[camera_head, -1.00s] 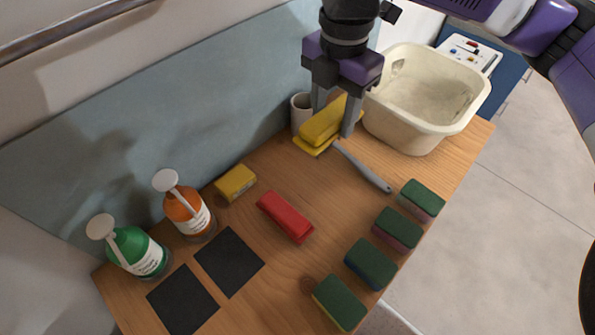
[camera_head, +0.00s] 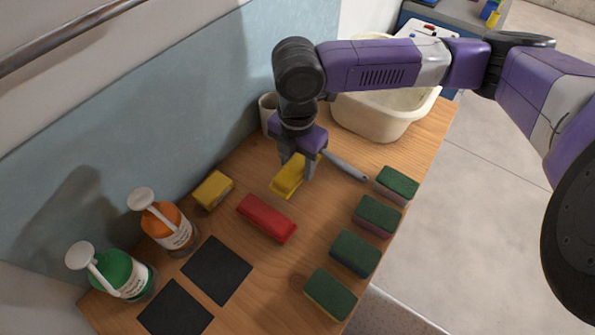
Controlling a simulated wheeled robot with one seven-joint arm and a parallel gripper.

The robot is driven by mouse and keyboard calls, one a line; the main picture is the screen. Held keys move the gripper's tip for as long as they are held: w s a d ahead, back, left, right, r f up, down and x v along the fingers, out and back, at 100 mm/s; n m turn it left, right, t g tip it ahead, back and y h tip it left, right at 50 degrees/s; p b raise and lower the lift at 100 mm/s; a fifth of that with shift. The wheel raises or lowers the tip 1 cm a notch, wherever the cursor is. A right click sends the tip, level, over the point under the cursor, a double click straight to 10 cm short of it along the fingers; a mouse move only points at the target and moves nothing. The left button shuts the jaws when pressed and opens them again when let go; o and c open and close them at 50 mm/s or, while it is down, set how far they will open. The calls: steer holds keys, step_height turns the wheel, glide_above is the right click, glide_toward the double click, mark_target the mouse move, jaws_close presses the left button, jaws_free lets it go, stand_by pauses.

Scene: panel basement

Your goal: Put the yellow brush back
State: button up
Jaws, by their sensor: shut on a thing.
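The yellow brush (camera_head: 288,178) is a block with a wider base, between the fingers of my gripper (camera_head: 294,170). My gripper points down and is shut on it. The fingers and wrist hide part of the brush. It is low over the wooden table, just behind the red brush (camera_head: 267,218); I cannot tell whether it touches the wood. Two dark square pads (camera_head: 217,270) (camera_head: 175,308) lie bare on the table at the front left.
A yellow sponge (camera_head: 213,190), an orange bottle (camera_head: 167,227) and a green bottle (camera_head: 119,275) stand left. A grey handle (camera_head: 346,166) lies right of my gripper. Green-topped sponges (camera_head: 354,253) line the right edge. A cream basin (camera_head: 378,118) and a cup (camera_head: 267,115) are behind.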

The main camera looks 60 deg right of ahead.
mark_target(298, 174)
steer(key=shift+f, duration=2.05)
steer(key=shift+f, duration=0.1)
steer(key=o, duration=1.3)
step_height(298, 174, up, 12)
steer(key=shift+r, duration=0.15)
steer(key=shift+s, duration=0.15)
